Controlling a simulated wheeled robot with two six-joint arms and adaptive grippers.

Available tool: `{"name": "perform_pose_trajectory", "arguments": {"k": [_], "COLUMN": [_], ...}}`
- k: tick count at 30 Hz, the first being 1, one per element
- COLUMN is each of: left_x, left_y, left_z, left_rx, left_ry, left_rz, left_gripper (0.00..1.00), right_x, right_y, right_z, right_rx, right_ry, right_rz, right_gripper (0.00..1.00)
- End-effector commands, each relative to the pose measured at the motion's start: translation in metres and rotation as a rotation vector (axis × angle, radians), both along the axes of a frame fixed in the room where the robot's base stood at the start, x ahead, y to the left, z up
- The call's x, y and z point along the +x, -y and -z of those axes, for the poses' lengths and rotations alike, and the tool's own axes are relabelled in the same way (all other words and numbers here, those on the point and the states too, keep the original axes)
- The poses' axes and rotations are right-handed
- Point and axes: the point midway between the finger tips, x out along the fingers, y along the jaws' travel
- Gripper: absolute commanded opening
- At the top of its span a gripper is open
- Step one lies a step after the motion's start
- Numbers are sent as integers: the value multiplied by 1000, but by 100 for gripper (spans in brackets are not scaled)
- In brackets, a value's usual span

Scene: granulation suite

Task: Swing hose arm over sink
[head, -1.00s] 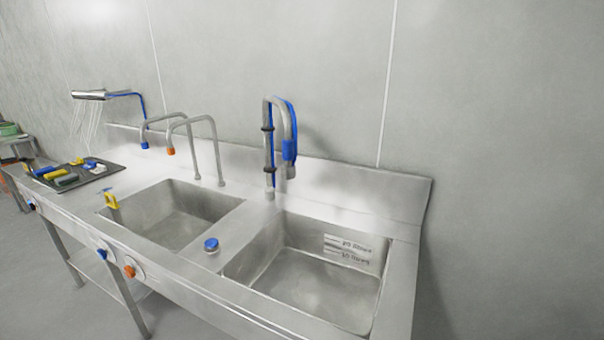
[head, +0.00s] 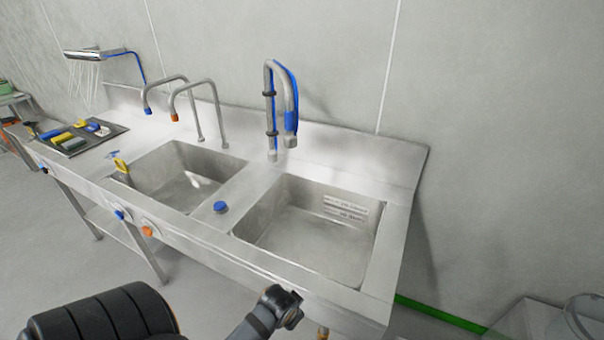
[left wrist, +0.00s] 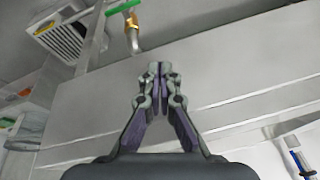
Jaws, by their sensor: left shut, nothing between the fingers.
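The hose arm (head: 270,105) is a grey upright pipe bent over at the top. A blue hose with a blue grip (head: 291,122) hangs on its right side. It stands at the back of the steel counter in the head view, and its nozzle end hangs near the rear edge of the right sink basin (head: 345,265). The left basin (head: 222,186) lies beside it. My left gripper (left wrist: 160,72) is shut and empty in the left wrist view, in front of a plain pale panel. In the head view my arm is low in front of the counter, well away from the hose arm.
Two bent taps (head: 207,88) stand behind the left basin. A blue knob (head: 220,207) sits between the basins. A dark tray (head: 75,155) of coloured items is at the left. A green-handled brass valve (left wrist: 131,28) shows in the left wrist view. A clear container (head: 540,318) is at lower right.

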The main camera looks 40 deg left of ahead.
Motion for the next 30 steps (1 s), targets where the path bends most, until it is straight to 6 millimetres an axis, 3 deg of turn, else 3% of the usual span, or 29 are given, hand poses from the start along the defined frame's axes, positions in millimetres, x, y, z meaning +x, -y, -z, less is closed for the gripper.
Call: {"name": "perform_pose_trajectory", "arguments": {"k": [1,5,14,20,24,27,30], "left_x": [-1,2,108,192,247,273,285], "left_y": [1,0,-60,-102,-122,-127,-128], "left_z": [-24,-75,-120,-188,-255,-295,-314], "left_rx": [2,27,394,764,1075,1256,1345], "left_ry": [11,48,266,396,446,451,447], "left_rz": [2,10,118,226,315,366,392], "left_gripper": [0,0,0,0,0,0,0], "right_x": [0,0,0,0,0,0,0], "right_y": [0,0,-1,-4,-4,-4,-4], "right_z": [-7,-14,-13,-14,-15,-15,-15], "right_rx": [0,0,2,5,5,5,5], "right_ry": [0,0,-1,0,0,-1,-1], "right_rz": [0,0,1,1,1,2,2], "right_gripper": [69,69,69,69,69,69,69]}}
